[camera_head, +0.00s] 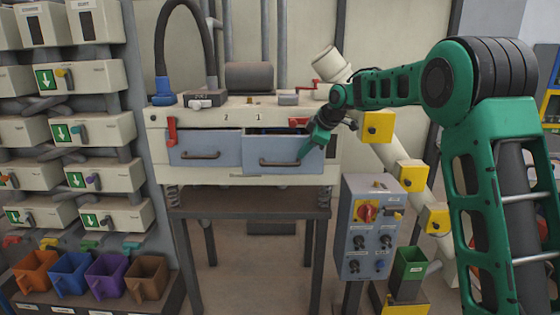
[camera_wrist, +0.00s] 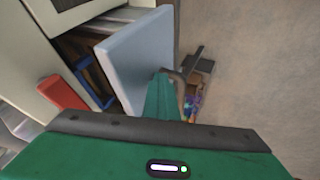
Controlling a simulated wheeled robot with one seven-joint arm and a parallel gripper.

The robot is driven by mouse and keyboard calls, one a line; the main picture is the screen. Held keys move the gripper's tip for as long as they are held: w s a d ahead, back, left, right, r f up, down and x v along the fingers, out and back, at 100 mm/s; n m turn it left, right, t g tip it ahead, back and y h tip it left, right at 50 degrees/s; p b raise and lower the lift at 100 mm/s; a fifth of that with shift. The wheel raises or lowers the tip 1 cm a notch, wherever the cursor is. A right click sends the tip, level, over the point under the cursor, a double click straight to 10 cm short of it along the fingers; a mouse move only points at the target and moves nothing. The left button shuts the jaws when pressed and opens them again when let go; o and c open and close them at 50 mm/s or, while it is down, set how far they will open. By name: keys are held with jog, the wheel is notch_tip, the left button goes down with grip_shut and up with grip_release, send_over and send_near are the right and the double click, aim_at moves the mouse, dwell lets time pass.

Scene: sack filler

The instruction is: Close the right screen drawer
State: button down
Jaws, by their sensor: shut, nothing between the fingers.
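The right screen drawer (camera_head: 270,146) is a grey-blue drawer in the cream machine, under the number 1. It stands pulled out, with a dark gap above its front. In the wrist view, its front panel (camera_wrist: 138,58) stands away from the cream body, and the open inside shows behind it. The dark bar handle (camera_head: 279,163) is on the front; it also shows in the wrist view (camera_wrist: 181,91). My green gripper (camera_head: 303,154) is shut and empty at the right part of the drawer front, beside the handle. I cannot tell whether its fingertips touch the panel.
The left drawer (camera_head: 205,149) sits beside it. Red levers (camera_head: 171,131) (camera_wrist: 62,94) flank the drawers. A grey control box (camera_head: 367,228) stands below right, near a pale pipe with yellow blocks (camera_head: 378,126). Floor in front of the machine's table is clear.

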aim_at(283, 145)
jog(key=shift+w+a, duration=0.35)
jog(key=shift+w, duration=0.3)
jog(key=shift+w+a, duration=0.35)
jog(key=shift+w, duration=0.3)
